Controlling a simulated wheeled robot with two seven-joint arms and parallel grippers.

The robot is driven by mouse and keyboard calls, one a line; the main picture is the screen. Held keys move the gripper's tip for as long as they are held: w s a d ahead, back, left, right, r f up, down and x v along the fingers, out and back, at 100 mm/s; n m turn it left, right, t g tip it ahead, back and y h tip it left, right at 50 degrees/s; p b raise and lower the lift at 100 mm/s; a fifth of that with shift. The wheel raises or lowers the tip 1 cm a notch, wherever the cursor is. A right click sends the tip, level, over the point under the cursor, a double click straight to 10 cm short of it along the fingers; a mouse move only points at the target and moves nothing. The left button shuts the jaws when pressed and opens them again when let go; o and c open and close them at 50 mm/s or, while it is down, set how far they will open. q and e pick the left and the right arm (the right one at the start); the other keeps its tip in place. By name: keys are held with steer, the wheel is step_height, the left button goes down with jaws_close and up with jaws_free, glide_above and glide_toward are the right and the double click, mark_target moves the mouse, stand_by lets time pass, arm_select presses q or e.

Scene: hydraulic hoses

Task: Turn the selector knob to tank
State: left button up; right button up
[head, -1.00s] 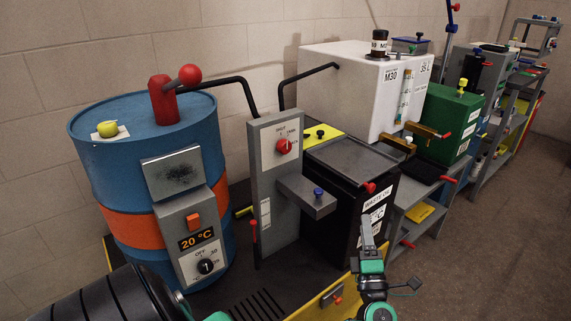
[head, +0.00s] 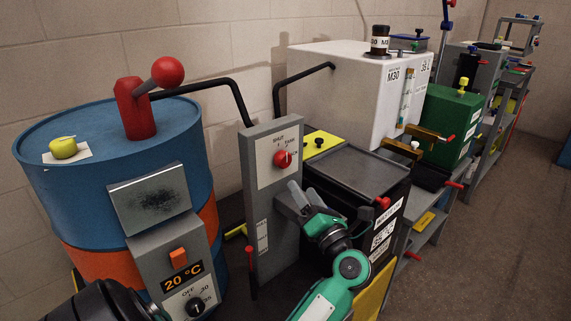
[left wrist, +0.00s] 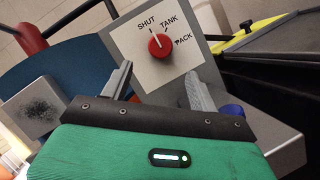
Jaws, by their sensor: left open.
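The red selector knob (head: 282,159) sits on a white label plate on the upright grey post (head: 262,225). In the left wrist view the knob (left wrist: 159,46) is ringed by the words SHUT, TANK and PACK. Its small pale mark seems to point up-left toward SHUT. My left gripper (head: 291,198) is in front of the post, below and a little right of the knob. In the left wrist view its two fingers (left wrist: 158,74) are spread apart with nothing between them, below the knob and not touching it. My right gripper is not in view.
A grey ledge with a blue knob (left wrist: 232,112) is close to the right finger. A blue drum (head: 95,190) with a red lever (head: 135,105) stands left. A black waste-oil bin (head: 350,175) and white M30 tank (head: 350,90) stand right and behind.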

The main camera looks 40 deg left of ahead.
mark_target(286, 163)
arm_select(q)
steer(key=x, duration=1)
steer(key=shift+c, duration=0.2)
steer(key=c, duration=0.9)
